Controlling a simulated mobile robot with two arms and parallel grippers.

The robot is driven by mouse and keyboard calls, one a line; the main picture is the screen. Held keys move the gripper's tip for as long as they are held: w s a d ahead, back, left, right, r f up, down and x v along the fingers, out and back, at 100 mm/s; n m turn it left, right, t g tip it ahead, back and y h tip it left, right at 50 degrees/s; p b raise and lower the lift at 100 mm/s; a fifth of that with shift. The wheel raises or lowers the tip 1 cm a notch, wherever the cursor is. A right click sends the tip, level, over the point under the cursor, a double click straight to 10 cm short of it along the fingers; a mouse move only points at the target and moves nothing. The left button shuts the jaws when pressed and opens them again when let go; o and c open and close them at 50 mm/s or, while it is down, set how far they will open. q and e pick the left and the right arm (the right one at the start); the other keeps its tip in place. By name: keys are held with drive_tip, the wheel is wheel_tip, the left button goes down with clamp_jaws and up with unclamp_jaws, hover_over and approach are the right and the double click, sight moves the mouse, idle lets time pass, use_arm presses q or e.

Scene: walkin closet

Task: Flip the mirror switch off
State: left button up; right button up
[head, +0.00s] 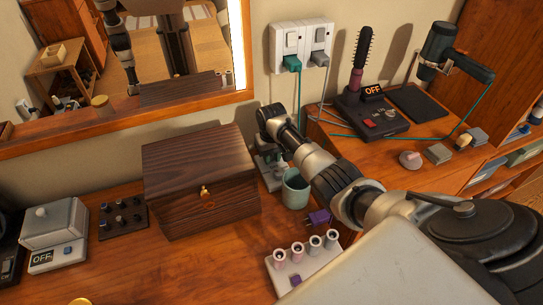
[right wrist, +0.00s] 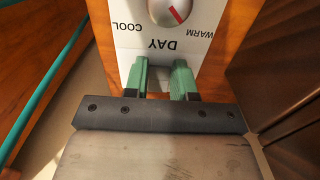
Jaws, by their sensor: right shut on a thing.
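The mirror (head: 160,45) hangs on the wall at upper left, with a lit strip on its right edge. In the right wrist view, a white control panel (right wrist: 128,56) shows upside down, with a dial (right wrist: 170,8) and the words COOL, DAY and WARM. My right gripper (right wrist: 162,80) has its green fingertips at the panel's edge by the word DAY, slightly apart and shut on a small part there. That part, seemingly the mirror switch, is mostly hidden between them. In the head view, my right gripper (head: 268,158) is by the wall, right of the wooden box. My left gripper is out of view.
A dark wooden box (head: 200,185) stands close left of my right gripper. A green cup (head: 296,190) is just below my right arm. A hairbrush stand (head: 368,112) reading OFF, a wall outlet (head: 300,42) and teal cords are to the right.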

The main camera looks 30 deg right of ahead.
drive_tip(key=shift+w+d+f+g+y+b, duration=0.15)
drive_tip(key=shift+g+b, duration=0.45)
drive_tip(key=shift+b, duration=0.6)
drive_tip(key=shift+w+a+g+y+b, duration=0.15)
drive_tip(key=shift+g+b, duration=0.45)
drive_tip(key=shift+b, duration=0.55)
drive_tip(key=shift+r+g+b, duration=0.25)
drive_tip(key=shift+g+b, duration=0.05)
drive_tip(key=shift+b, duration=0.05)
drive_tip(key=shift+d+r, duration=0.1)
drive_tip(key=o, duration=0.9)
